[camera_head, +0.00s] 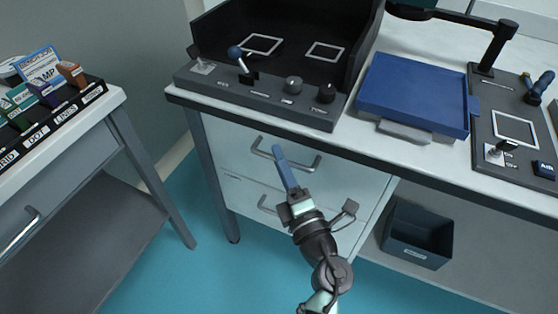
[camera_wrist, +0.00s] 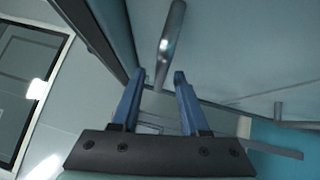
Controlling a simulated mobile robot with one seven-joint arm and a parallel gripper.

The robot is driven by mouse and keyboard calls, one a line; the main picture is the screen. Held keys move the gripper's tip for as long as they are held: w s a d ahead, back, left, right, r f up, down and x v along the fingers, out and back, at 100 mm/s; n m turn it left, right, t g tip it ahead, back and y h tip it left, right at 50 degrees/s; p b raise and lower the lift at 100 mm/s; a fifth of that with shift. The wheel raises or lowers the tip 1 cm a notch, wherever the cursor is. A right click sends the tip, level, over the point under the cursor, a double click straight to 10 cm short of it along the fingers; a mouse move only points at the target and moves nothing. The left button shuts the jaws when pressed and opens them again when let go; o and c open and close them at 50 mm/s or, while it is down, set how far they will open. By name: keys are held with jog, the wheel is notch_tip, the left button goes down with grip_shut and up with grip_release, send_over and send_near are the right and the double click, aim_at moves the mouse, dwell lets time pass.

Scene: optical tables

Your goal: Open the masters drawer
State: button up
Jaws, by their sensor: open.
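Two pale drawers sit under the main table, an upper drawer (camera_head: 235,140) and a lower drawer (camera_head: 238,190). Both look shut. I cannot read a masters label on either. The upper drawer has a grey bar handle (camera_head: 314,163), also in the wrist view (camera_wrist: 171,40); the lower one has a similar handle (camera_head: 264,205). My gripper (camera_head: 277,151) is at the upper handle, its blue fingers hiding part of the bar. In the wrist view my gripper (camera_wrist: 155,78) is open, and the bar's near end lies between the fingertips. I cannot tell whether they touch it.
A blue tray (camera_head: 415,90) and a black control box (camera_head: 265,95) stand on the table above. A dark bin (camera_head: 418,235) is on the lower right. A side table (camera_head: 80,190) with another drawer handle (camera_head: 20,232) stands left. The teal floor between is clear.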

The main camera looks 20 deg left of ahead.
jog(key=shift+w+a+r, duration=0.1)
jog(key=shift+w+a, duration=0.3)
grip_shut()
dwell(1.3)
